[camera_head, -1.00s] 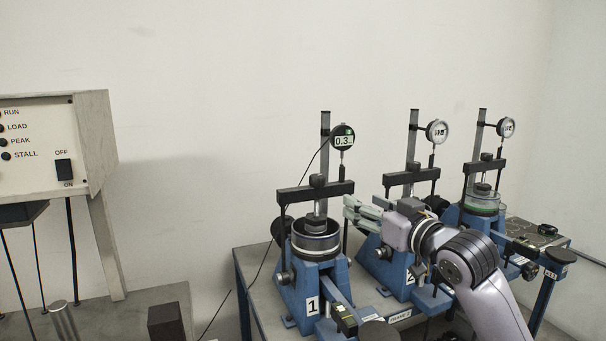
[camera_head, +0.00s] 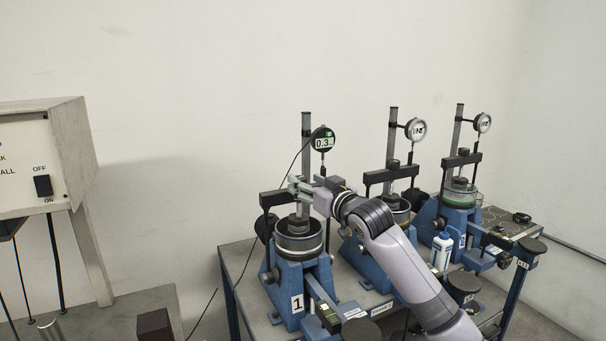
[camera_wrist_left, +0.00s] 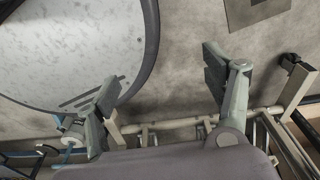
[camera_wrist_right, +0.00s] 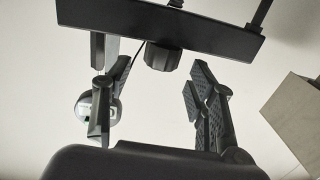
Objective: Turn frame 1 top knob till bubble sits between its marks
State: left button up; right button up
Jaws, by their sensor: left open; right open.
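Frame 1 (camera_head: 290,278), a blue stand with a "1" label, is the nearest of three. My right gripper (camera_head: 294,186) is at its black crossbar and hides the top knob in the head view. In the right wrist view the dark ribbed top knob (camera_wrist_right: 162,57) sits against the crossbar (camera_wrist_right: 160,27), between the open fingers' lines and apart from them. A dark block with a yellow-green patch (camera_head: 328,317) is on frame 1's front beam; no bubble or marks can be made out. My left gripper (camera_wrist_left: 165,75) is open and empty.
Frame 1's gauge (camera_head: 323,139) reads about 0.3, close behind my right gripper. Frame 2's post (camera_head: 392,135) and frame 3's post (camera_head: 457,128) stand to the right. A white bottle (camera_head: 441,251) is near frame 3. A switch box (camera_head: 45,155) stands left.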

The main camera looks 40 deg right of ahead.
jog(key=shift+x, duration=1.2)
jog(key=c, duration=1.1)
